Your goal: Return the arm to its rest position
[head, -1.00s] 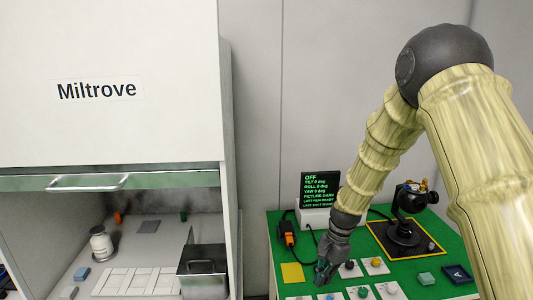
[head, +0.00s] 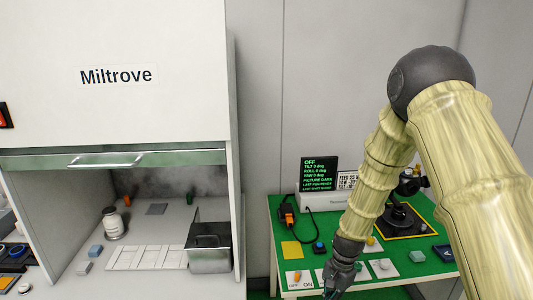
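My arm (head: 385,160) comes in from the right in the head view, its end link pointing down over the front of a green-topped table (head: 428,268). My gripper (head: 335,292) is at the bottom edge of the picture, in front of the table's small control plates. Its fingertips are small and partly cut off, so I cannot tell whether it is open or shut, or whether it holds anything.
The table carries a display reading OFF (head: 320,176), a black gimbal device (head: 403,215), a blue button (head: 319,247) and an OFF/ON switch plate (head: 299,279). At left stands a Miltrove cabinet (head: 116,110) with its front raised, holding a jar (head: 113,224) and a metal bin (head: 209,250).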

